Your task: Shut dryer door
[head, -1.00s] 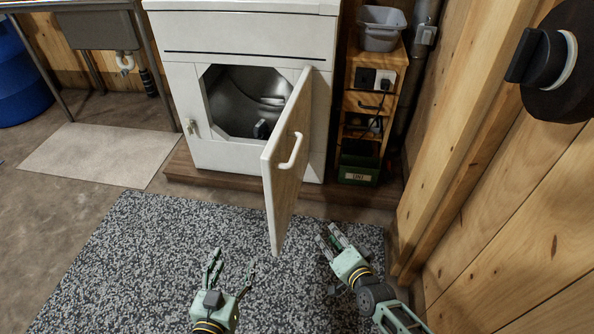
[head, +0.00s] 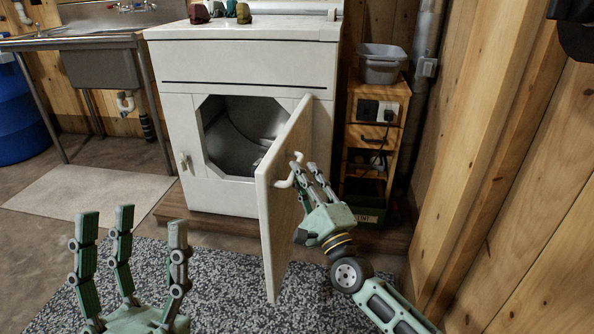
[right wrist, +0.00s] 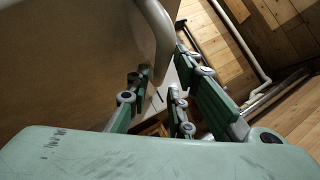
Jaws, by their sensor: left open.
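The white dryer (head: 240,65) stands against the back wall, its door opening showing the metal drum. Its door (head: 281,200) is swung wide open toward me, hinged on the right of the opening. The door's handle (head: 290,172) is on the face turned to the right. My right gripper (head: 307,172) is open beside that face, its fingertips close to the handle. In the right wrist view the handle (right wrist: 160,35) reaches down between the spread fingers; I cannot tell whether they touch it. My left gripper (head: 132,222) is open and empty, fingers up, left of the door.
A wooden shelf unit (head: 381,113) with a grey bin (head: 381,65) on top stands right of the dryer. A plank wall (head: 520,190) closes off the right side. A metal sink (head: 105,62) stands at the left. A grey speckled rug (head: 225,275) covers the floor in front.

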